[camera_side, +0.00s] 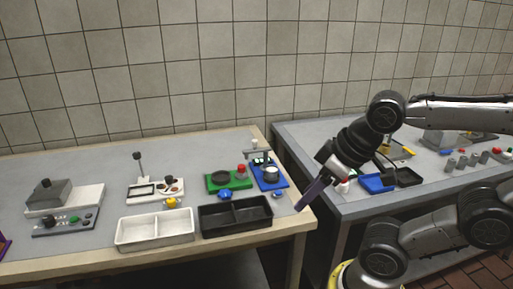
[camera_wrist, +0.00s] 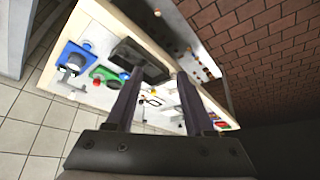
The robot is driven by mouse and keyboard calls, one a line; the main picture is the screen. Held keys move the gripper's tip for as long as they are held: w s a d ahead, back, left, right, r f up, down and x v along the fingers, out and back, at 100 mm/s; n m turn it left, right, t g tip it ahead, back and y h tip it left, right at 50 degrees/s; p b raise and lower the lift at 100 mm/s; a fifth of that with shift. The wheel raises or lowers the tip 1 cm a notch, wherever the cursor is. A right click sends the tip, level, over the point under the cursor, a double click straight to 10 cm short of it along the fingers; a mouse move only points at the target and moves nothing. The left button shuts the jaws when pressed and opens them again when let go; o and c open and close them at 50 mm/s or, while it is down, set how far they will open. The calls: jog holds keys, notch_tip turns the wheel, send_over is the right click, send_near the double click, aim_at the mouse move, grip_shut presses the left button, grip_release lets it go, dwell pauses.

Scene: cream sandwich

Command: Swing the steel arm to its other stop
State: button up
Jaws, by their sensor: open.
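A blue board (camera_side: 282,184) at the right end of the left table carries a steel pot-like part and an upright post. A thin steel arm (camera_side: 256,152) appears to reach sideways from the post at the board's back; which stop it rests against is too small to tell. The blue board also shows in the wrist view (camera_wrist: 66,50), at the left. My gripper (camera_side: 302,205) is to the right of and in front of the blue board, beside the table's right edge, with its fingers pointing down-left. In the wrist view my gripper (camera_wrist: 160,72) has its fingers apart with nothing between them.
A green board (camera_side: 214,186) stands left of the blue one. A black two-part tray (camera_side: 202,230) and a white tray (camera_side: 120,245) lie along the front. Boards with small fittings stand farther left. A second table (camera_side: 300,135) with more parts is at the right.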

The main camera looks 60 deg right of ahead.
jog(key=w+d+r+m+g, duration=0.1)
jog(key=w+d+r, duration=0.1)
jog(key=w+r, duration=0.55)
jog(key=w+d+r+g, duration=0.15)
jog(key=w+r, duration=0.25)
jog(key=r, duration=0.7)
jog(key=m+g, duration=0.3)
jog(key=m, duration=0.2)
send_over(255, 140)
notch_tip(255, 140, down, 13)
notch_tip(255, 140, down, 14)
jog(key=shift+r, duration=0.1)
jog(key=shift+c, duration=0.4)
